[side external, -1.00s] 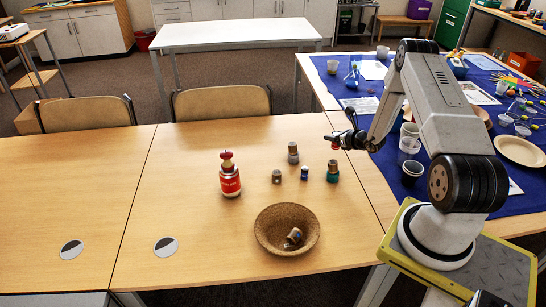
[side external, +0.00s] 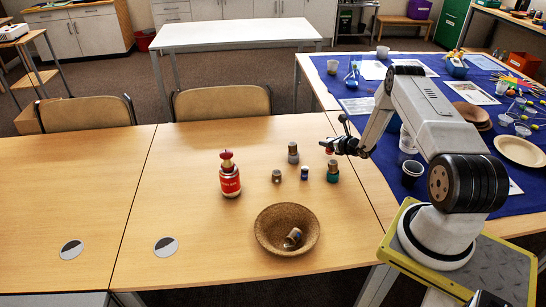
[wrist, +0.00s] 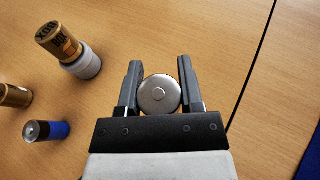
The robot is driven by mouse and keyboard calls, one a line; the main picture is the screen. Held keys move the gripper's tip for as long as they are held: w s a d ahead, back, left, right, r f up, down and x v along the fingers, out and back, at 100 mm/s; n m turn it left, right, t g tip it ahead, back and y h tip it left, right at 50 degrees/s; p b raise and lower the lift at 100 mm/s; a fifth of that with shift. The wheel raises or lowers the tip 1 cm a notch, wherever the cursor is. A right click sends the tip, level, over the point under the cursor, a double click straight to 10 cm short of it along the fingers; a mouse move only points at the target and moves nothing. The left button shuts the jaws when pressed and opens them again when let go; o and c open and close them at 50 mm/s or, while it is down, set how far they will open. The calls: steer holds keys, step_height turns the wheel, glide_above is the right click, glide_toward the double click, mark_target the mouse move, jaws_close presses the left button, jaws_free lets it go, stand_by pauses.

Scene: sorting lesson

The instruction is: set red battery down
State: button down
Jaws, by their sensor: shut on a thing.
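My gripper (side external: 333,147) is shut on the red battery (side external: 328,150) and hangs over the right part of the wooden table. In the side view only a small reddish bit of the battery shows at the jaw tips. In the wrist view the battery (wrist: 158,95) shows end-on as a round silver cap between the two fingers; its side is hidden. Below the jaws in the side view stands a green-and-tan piece (side external: 333,174). I cannot tell the exact height of the held battery above the table.
A cork bowl (side external: 268,246) in front holds a battery (side external: 292,237). The table's left part is clear.

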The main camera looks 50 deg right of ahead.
steer(key=shift+f, duration=1.1)
steer(key=shift+f, duration=0.1)
steer(key=shift+c, duration=1.2)
jaws_free()
steer(key=shift+v, duration=3.8)
steer(key=shift+w, duration=0.1)
